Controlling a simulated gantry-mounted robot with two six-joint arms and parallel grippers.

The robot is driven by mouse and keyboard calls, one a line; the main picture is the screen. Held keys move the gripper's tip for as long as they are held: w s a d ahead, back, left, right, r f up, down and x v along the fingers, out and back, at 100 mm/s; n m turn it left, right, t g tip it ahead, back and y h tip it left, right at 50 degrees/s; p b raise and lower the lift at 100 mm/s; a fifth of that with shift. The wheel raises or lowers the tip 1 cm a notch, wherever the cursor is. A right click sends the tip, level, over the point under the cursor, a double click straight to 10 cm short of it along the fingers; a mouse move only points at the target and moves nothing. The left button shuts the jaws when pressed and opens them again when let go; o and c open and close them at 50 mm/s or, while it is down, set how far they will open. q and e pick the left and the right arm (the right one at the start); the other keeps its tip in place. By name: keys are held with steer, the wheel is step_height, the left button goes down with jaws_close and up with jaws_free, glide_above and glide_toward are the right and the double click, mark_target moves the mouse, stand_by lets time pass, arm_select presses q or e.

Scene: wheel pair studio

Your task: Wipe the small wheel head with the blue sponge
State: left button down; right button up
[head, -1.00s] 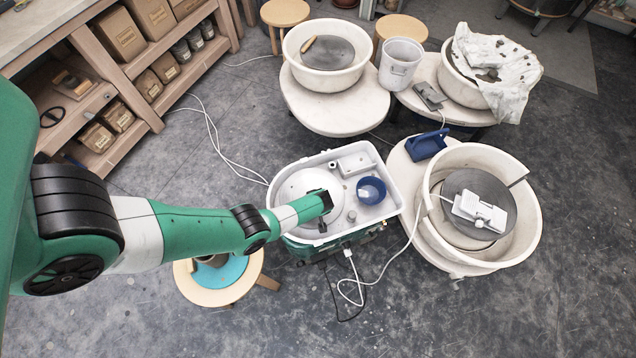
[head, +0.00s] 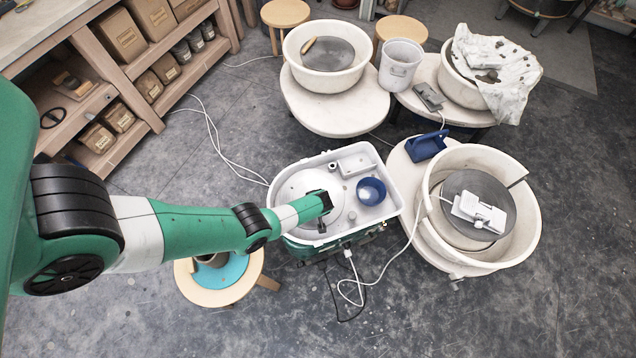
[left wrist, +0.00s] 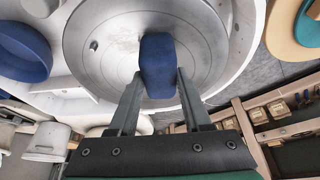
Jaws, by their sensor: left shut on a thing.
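The small wheel head (head: 297,188) is a round grey-white disc in a white tray basin. It also fills the upper part of the left wrist view (left wrist: 88,62), where faint speckled marks show on its surface. My left gripper (head: 321,213) is over the right part of the disc. In the left wrist view my left gripper (left wrist: 157,85) is shut on the blue sponge (left wrist: 157,55), one finger on each side. The sponge lies over the disc; I cannot tell if it touches. In the head view the sponge is mostly hidden by the gripper. My right gripper is not in view.
A blue bowl (head: 371,190) and a white block (head: 356,163) sit in the tray right of the disc. A larger wheel basin (head: 532,225) stands to the right, with a white pedal (head: 478,213) on its disc. A round stool (head: 250,285) is near the front left.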

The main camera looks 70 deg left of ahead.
arm_select(q)
steer(key=shift+s+d, duration=0.1)
stand_by(0.3)
steer(key=shift+d, duration=0.35)
steer(key=shift+d+p, duration=0.45)
steer(key=shift+d, duration=0.95)
steer(key=shift+a, duration=0.1)
steer(key=shift+a+f, duration=0.2)
steer(key=shift+a, duration=1.5)
steer(key=shift+s+r, duration=0.1)
steer(key=shift+s, duration=0.05)
